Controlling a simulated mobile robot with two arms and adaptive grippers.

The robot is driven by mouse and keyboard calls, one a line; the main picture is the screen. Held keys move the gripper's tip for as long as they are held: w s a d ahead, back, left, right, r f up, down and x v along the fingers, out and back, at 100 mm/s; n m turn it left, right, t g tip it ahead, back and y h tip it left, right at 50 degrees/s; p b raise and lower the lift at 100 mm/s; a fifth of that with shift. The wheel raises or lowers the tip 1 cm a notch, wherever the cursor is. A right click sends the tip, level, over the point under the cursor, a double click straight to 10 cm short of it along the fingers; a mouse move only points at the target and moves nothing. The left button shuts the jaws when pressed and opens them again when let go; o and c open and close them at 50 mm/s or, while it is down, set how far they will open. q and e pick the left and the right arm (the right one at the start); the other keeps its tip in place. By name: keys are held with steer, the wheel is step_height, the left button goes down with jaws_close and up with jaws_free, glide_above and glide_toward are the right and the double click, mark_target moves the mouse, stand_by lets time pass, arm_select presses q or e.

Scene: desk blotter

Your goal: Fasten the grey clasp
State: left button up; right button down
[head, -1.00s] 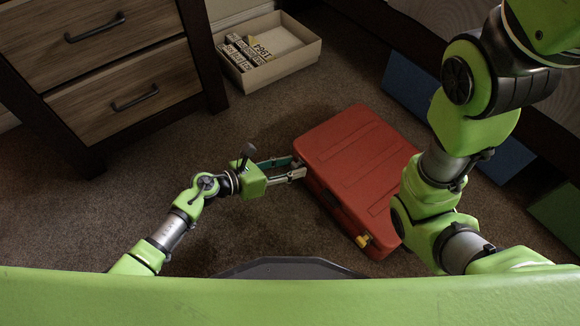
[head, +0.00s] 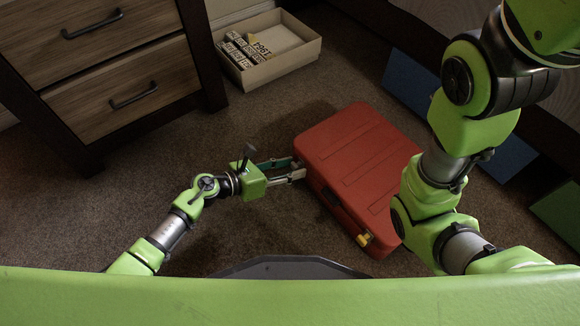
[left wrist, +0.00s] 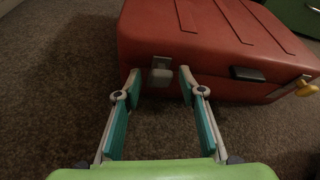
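A red suitcase (head: 352,160) lies flat on the carpet, and it fills the top of the left wrist view (left wrist: 215,40). The grey clasp (left wrist: 161,74) is on its near side, left of the dark handle (left wrist: 247,73). A yellow clasp (left wrist: 306,89) is at the right end of that side and also shows in the head view (head: 364,239). My left gripper (left wrist: 160,83) is open, its fingertips on either side of the grey clasp with gaps between. In the head view the left gripper (head: 298,167) reaches the suitcase's left side. My right gripper is out of view.
A wooden drawer unit (head: 120,85) stands at the upper left. A cream box (head: 285,70) with printed blocks is on the floor behind. Blue panels (head: 412,82) and a green one (head: 560,215) lie at right. Carpet left of the suitcase is clear.

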arm_select(q)
steer(key=shift+r, duration=0.1)
steer(key=v, duration=1.2)
